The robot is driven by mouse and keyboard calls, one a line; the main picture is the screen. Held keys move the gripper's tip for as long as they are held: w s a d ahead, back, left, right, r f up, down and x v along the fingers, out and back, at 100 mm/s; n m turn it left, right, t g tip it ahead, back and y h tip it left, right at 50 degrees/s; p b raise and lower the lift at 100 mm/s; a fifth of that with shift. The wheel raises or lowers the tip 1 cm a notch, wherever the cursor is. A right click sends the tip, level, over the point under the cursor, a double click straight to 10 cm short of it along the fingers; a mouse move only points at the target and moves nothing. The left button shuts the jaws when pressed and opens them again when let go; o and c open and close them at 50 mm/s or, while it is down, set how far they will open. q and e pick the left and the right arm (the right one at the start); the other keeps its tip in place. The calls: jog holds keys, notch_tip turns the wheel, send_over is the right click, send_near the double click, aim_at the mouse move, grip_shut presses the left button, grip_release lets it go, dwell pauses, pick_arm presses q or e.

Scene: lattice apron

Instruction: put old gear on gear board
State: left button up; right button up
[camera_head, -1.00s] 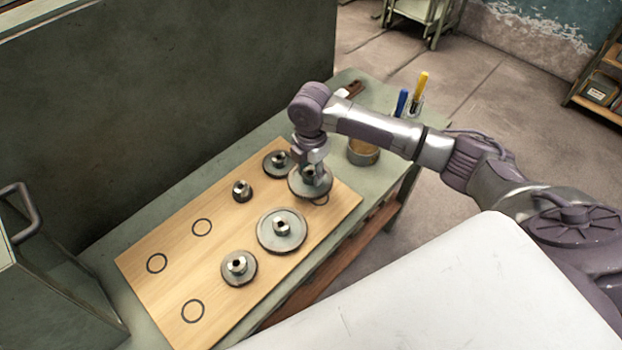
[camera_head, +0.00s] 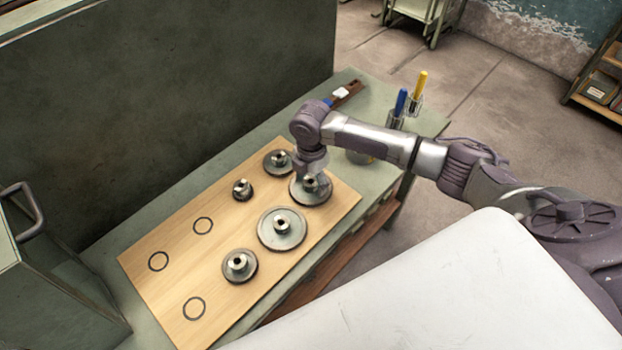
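The gear board (camera_head: 165,297) is a pale wooden panel on the green bench, with several gears on it and three bare black circles on its left part. A grey gear (camera_head: 322,194) with a raised hub sits at the board's right end, on or just over the surface. My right gripper (camera_head: 311,178) is directly above this gear's hub, pointing down. Its fingertips are small and partly hidden by the wrist, so their opening does not show clearly. The circle under this gear is covered. My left gripper is outside the view.
Other gears on the board are a large one (camera_head: 270,232), a medium one (camera_head: 239,275), a small one (camera_head: 243,194) and one at the back (camera_head: 270,168).

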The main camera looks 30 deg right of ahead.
notch_tip(320, 180, up, 12)
jog(key=b, duration=0.1)
jog(key=shift+r, duration=0.15)
dwell(0.4)
dwell(0.3)
